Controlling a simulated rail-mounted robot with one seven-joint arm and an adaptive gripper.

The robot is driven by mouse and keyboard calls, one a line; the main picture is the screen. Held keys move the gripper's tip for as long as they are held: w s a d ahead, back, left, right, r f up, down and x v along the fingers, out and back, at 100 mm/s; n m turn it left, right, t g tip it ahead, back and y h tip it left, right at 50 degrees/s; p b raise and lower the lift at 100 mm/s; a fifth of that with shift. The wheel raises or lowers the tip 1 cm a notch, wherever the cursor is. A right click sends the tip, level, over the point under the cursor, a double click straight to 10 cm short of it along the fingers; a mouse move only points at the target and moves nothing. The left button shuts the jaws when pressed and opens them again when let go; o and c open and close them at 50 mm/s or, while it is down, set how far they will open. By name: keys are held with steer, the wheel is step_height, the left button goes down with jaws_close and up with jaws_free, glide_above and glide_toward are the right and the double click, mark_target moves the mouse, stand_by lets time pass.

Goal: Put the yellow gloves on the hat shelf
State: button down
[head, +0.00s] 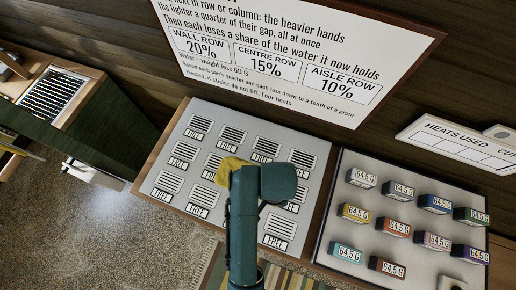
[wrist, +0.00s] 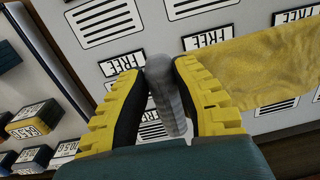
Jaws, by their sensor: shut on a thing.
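In the wrist view, my gripper (wrist: 160,75) has yellow ribbed fingers with dark inner pads, closed on a grey rounded piece (wrist: 165,95). A yellow, cloth-like thing (wrist: 275,65) extends to the right from behind the right finger, over the panel with FREE labels. Whether it is joined to the grey piece is hidden. It looks like the only candidate for the yellow gloves, but I cannot make out a glove shape. In the head view, yellow (head: 230,166) shows beside the end of my arm, over the panel; my fingers are hidden there. I cannot identify a hat shelf.
The pale panel (head: 158,165) has several slotted FREE places. A grey board (head: 348,215) to its right holds several coloured blocks marked with weights. A large sign (head: 300,45) stands behind. A green cabinet (head: 110,130) is at left, with open speckled floor (head: 110,235) in front.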

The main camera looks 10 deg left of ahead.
steer(key=w+d+b, duration=0.2)
steer(key=w+b, duration=0.1)
steer(key=w, duration=0.7)
steer(key=w+d+b, duration=0.3)
steer(key=w, duration=0.6)
steer(key=f, duration=0.2)
steer(key=f+b, duration=0.1)
steer(key=f, duration=0.3)
steer(key=shift+w+a+f, duration=0.1)
steer(key=shift+a+f, duration=0.15)
steer(key=shift+w+f+b, duration=0.15)
steer(key=shift+f+b, duration=0.15)
steer(key=shift+b, duration=0.1)
steer(key=shift+r, duration=0.1)
steer(key=c, duration=0.9)
jaws_free()
steer(key=shift+c, duration=0.2)
